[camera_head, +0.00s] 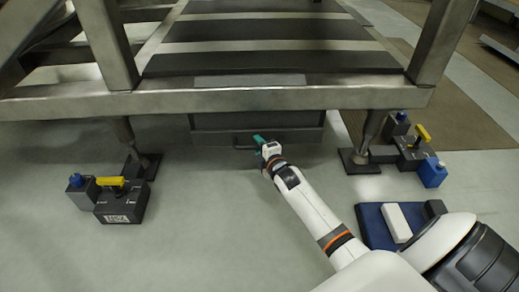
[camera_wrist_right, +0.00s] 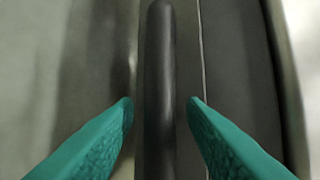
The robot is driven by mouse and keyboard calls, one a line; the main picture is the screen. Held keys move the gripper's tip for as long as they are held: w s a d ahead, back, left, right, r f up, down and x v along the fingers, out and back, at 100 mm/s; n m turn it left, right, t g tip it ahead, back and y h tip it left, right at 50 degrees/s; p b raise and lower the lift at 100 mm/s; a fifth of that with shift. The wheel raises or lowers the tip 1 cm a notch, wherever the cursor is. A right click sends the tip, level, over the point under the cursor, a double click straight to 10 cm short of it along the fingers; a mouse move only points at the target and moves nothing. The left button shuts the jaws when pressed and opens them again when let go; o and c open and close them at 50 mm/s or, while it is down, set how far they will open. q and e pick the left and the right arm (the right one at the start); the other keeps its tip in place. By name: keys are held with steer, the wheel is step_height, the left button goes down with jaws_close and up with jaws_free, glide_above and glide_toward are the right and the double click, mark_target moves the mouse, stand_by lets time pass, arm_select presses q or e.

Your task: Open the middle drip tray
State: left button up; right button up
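The middle drip tray (camera_head: 290,136) is a dark grey box front low under the metal frame in the head view. It looks pushed in under the frame. A dark bar handle (camera_head: 236,143) shows at the left of its front. My right gripper (camera_head: 259,141) is at this handle, its teal fingers pointing at the tray. In the right wrist view the handle (camera_wrist_right: 158,90) runs up the picture between the two teal fingertips (camera_wrist_right: 160,104). The fingers are apart, with a gap on each side of the bar. My left gripper is not in view.
The metal frame's front beam (camera_head: 215,101) passes above the tray. Grey boxes with yellow handles stand on the floor at left (camera_head: 121,203) and right (camera_head: 414,155), near the frame's feet. A blue mat (camera_head: 371,226) with a white block lies at right. The floor before the tray is mostly clear.

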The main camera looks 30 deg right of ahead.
steer(key=shift+c, duration=0.4)
jaws_close()
steer(key=shift+s, duration=0.1)
